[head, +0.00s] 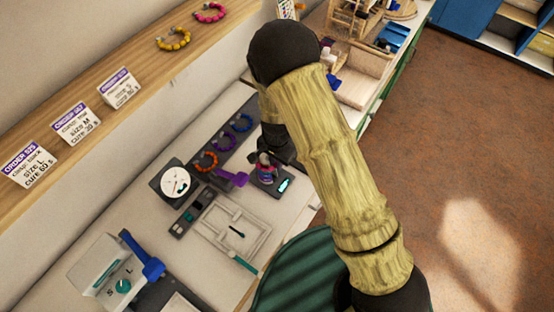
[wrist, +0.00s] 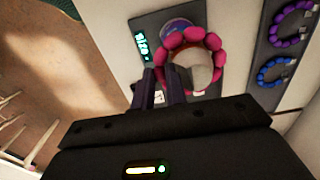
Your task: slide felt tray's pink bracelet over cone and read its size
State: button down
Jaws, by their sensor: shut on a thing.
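The pink bracelet (wrist: 214,42) is a ring of round pink beads. In the wrist view it lies around the pale-topped cone (wrist: 193,70), with beads on several sides of it. How far down it sits, I cannot tell. My gripper (wrist: 166,76) is shut on the bracelet at its near left side. In the head view the cone's stand (head: 268,183) is below my gripper, which is partly hidden by my arm. A dark display with lit teal letters (wrist: 142,46) is beside the cone; its reading is not clear. The felt tray (wrist: 264,98) lies to the right.
The felt tray holds purple (wrist: 287,28), blue (wrist: 274,72) and orange (head: 205,161) bracelets. A dial gauge (head: 175,182), a purple-handled tool (head: 233,178) and a pale tray (head: 228,226) stand close by. Order cards (head: 75,122) and two bracelets are on the shelf (head: 140,50).

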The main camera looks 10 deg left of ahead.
jog(key=c, duration=1.3)
grip_release()
jog(key=shift+s+a, duration=0.1)
jog(key=shift+a, duration=0.05)
jog(key=shift+c, duration=0.2)
jog(key=shift+o, duration=0.8)
jog(key=shift+r, duration=0.1)
jog(key=shift+w+r, duration=0.1)
jog(key=shift+w, duration=0.1)
